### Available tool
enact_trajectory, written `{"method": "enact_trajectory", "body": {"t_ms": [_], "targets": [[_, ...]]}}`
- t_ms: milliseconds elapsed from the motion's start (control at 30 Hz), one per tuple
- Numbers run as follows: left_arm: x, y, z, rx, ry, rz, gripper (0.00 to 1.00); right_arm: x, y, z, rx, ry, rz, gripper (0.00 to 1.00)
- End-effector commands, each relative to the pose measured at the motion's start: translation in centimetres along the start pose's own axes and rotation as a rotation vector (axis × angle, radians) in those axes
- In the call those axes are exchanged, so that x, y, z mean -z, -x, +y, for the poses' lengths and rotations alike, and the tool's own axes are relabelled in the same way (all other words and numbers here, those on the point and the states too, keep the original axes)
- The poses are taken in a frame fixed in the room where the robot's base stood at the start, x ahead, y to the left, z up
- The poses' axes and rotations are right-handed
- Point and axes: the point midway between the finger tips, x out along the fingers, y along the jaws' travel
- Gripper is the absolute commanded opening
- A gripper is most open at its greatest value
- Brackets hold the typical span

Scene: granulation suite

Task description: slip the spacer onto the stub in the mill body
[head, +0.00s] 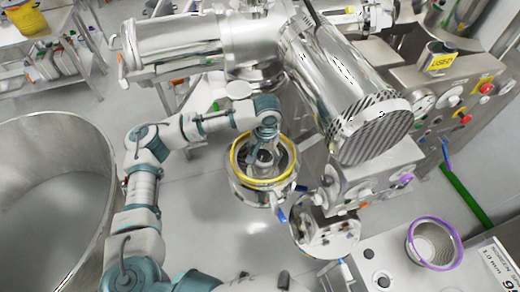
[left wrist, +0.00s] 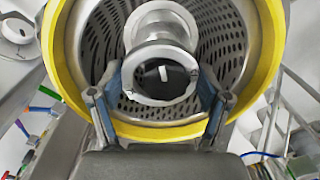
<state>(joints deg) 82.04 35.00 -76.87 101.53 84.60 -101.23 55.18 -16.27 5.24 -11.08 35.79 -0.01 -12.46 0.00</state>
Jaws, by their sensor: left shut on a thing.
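The mill body (head: 262,193) is a round metal vessel with a yellow rim, in the middle of the head view. In the left wrist view its yellow rim (left wrist: 62,60) surrounds a perforated inner wall. My left gripper (head: 263,150) reaches down into the mouth of the mill body. In the left wrist view its fingers (left wrist: 160,105) are shut on the spacer (left wrist: 140,92), a shiny metal ring with a dark opening. Another round metal part (left wrist: 160,22) shows right behind the ring. I cannot tell whether it belongs to the spacer or is the stub, or whether the spacer is around the stub.
A large metal cylinder (head: 350,85) hangs above and right of the mill body. A big steel bowl (head: 45,200) stands at the left. A purple-rimmed cup (head: 434,262) stands on the front-right table. A control panel (head: 450,110) is at the right.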

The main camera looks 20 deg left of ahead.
Motion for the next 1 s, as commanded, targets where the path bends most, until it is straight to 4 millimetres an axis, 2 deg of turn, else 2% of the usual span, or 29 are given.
{"method": "enact_trajectory", "body": {"t_ms": [33,100,233,367,467,1000], "targets": [[-0.2,-0.7,0.9,-0.031,-0.021,0.003,0.1,-0.5,0.0,0.6,-0.007,0.001,-0.008,1.0],[-0.3,-1.4,0.6,-0.037,-0.024,0.001,0.1,-1.3,0.1,0.9,-0.011,0.003,-0.018,1.0],[-0.2,-2.5,0.4,-0.036,-0.022,0.003,0.1,-2.5,0.1,-0.6,0.006,0.001,-0.035,1.0],[-0.2,-3.2,0.4,-0.034,-0.019,0.005,0.1,-2.2,0.1,-2.4,0.028,-0.001,-0.032,1.0],[-0.2,-3.6,0.5,-0.03,-0.018,0.006,0.1,-1.7,0.1,-2.9,0.034,0.001,-0.024,1.0],[-0.1,-4.0,0.2,-0.031,-0.015,0.009,0.1,-1.5,0.1,-0.5,0.006,0.002,-0.021,1.0]]}}
